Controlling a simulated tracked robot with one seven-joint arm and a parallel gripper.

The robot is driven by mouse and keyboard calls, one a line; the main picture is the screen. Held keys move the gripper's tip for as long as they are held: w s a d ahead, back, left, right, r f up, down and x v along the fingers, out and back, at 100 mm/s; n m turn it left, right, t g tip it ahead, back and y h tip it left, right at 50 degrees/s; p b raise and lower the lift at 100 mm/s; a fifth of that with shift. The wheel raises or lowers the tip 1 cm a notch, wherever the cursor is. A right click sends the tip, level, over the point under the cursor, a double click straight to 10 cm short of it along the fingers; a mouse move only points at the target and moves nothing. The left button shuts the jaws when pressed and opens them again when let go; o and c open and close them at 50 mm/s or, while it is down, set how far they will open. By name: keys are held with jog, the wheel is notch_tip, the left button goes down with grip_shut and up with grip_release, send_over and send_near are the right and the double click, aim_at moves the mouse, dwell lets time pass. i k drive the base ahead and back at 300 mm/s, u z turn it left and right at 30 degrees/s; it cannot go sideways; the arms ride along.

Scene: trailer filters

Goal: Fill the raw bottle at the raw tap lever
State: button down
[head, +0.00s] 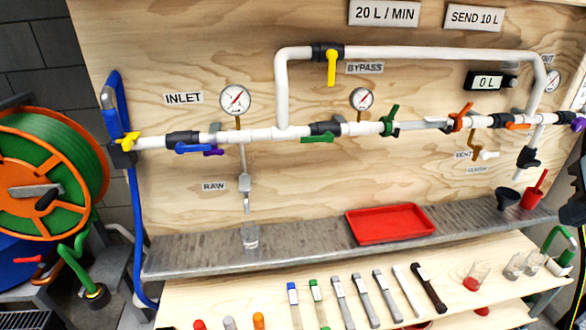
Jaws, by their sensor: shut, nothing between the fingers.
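A small clear bottle (250,237) stands on the grey metal ledge below the RAW sign (214,186). It is upright and under the raw tap (245,184), a small grey and white valve on a thin pipe coming down from the main white pipe. The bottle's mouth is just below the spout. I cannot make out water in the bottle, or the exact setting of the tap lever.
The metal ledge (310,239) carries a red tray (390,224) and a black funnel (508,199). Colored valve levers and gauges line the pipes above. A lower wooden shelf holds several tools and clear cups. A green hose reel (75,150) stands at left.

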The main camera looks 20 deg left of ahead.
aim_at(244, 179)
jog(key=z, duration=1.05)
jog(key=k, duration=1.3)
jog(key=u, duration=1.55)
jog(key=i, duration=1.05)
